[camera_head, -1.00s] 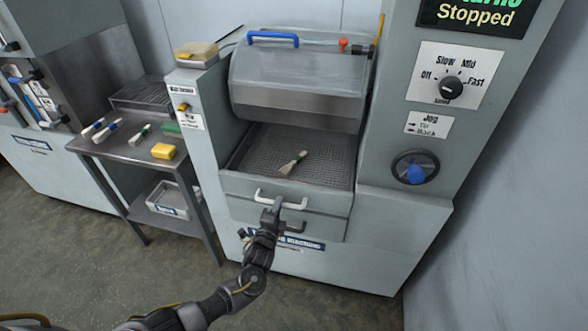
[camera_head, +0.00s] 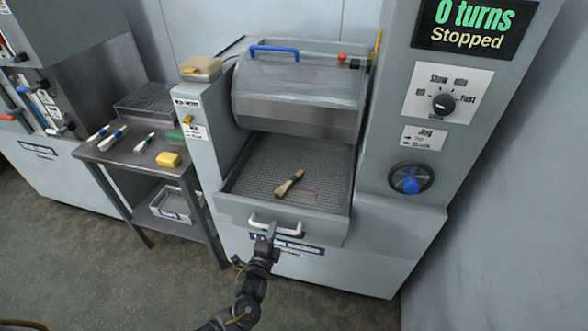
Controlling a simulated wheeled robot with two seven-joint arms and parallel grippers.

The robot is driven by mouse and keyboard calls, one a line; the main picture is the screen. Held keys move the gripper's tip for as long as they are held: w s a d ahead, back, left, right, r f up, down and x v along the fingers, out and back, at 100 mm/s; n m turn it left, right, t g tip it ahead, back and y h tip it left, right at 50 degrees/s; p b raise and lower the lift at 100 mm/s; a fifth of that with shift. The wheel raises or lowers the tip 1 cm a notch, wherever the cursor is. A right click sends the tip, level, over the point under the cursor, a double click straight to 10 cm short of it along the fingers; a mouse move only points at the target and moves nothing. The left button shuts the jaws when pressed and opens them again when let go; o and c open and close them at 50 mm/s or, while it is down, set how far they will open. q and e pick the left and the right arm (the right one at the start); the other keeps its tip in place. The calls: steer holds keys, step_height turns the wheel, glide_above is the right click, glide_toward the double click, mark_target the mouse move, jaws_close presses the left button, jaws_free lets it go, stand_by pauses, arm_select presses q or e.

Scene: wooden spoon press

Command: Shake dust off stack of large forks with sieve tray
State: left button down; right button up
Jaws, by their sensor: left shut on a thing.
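The sieve tray (camera_head: 326,172) is a grey mesh drawer low in the front of the machine, and it stands pulled out. A banded bundle of pale wooden forks (camera_head: 289,184) lies on its mesh. The bundle has a green band. My left gripper (camera_head: 267,232) is shut on the white handle (camera_head: 288,231) on the tray's front, near the handle's left side. Its fingertips are small and partly hidden against the handle. My right gripper is not in view.
The tumbler drum (camera_head: 300,90) with a blue handle sits above the tray. A screen (camera_head: 475,25) reads "0 turns Stopped" above a speed knob (camera_head: 443,103). A side table (camera_head: 140,163) at left holds banded bundles and a yellow block (camera_head: 168,159).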

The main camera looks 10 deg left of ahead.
mark_target(277, 218)
arm_select(q)
steer(key=shift+w+f, duration=0.1)
steer(key=shift+w, duration=0.2)
steer(key=w+b, duration=0.1)
steer(key=w, duration=0.1)
steer(key=w+b, duration=0.1)
steer(key=w, duration=0.1)
steer(key=w+b, duration=0.1)
steer(key=w, duration=0.1)
steer(key=shift+w+d+f+b, duration=0.15)
steer(key=shift+w+d+b, duration=0.05)
steer(key=shift+d+b, duration=0.1)
steer(key=shift+w, duration=0.3)
steer(key=shift+r, duration=0.25)
steer(key=c, duration=1.5)
jaws_free()
steer(key=o, duration=0.3)
steer(key=shift+o, duration=0.2)
